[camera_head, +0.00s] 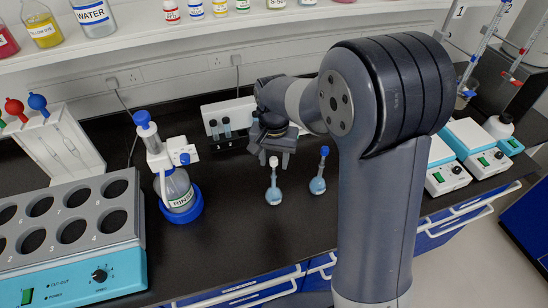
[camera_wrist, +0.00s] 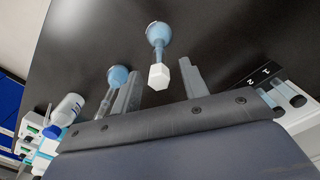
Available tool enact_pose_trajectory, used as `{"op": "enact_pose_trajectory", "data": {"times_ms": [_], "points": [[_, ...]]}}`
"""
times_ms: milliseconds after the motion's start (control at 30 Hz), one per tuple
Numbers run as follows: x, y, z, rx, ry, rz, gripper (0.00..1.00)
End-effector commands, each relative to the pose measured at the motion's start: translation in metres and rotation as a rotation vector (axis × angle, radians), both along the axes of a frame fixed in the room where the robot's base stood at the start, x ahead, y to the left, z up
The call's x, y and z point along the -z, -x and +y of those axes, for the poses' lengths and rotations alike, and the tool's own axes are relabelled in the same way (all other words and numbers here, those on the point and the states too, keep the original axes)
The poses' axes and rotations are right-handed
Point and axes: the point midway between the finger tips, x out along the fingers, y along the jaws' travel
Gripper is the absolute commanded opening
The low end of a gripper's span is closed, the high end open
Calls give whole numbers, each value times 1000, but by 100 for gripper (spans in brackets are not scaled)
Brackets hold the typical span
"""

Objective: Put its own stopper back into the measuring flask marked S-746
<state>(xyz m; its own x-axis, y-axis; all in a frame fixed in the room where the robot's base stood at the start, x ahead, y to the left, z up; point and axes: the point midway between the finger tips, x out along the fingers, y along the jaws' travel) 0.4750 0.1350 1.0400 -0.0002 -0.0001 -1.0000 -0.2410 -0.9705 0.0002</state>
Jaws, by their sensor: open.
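A small flask of blue liquid with a white stopper in its neck (camera_head: 274,190) stands upright on the black bench; it also shows in the wrist view (camera_wrist: 158,36). A second such flask with a blue stopper (camera_head: 318,184) stands to its right; in the wrist view it shows partly behind a finger (camera_wrist: 117,76). No mark on either flask is readable, so I cannot tell which is S-746. My gripper (camera_head: 275,158) is open and empty, pointing down just over the white-stoppered flask. In the wrist view the white stopper appears between the fingers (camera_wrist: 160,68), not visibly gripped.
A white rack (camera_head: 228,113) with small vessels stands behind my gripper. Balances or stirrers (camera_head: 443,175) stand at right. The bench in front of the flasks is clear.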

Motion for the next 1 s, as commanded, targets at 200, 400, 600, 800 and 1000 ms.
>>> {"op": "enact_pose_trajectory", "data": {"times_ms": [200,400,600,800,1000], "points": [[-1,0,0,0,0,-1,42],[-21,-1,0,0,-2,-5,42],[-63,-1,0,0,-2,-6,42],[-95,-1,0,0,-1,-3,42],[-108,0,0,0,0,-1,42]]}}
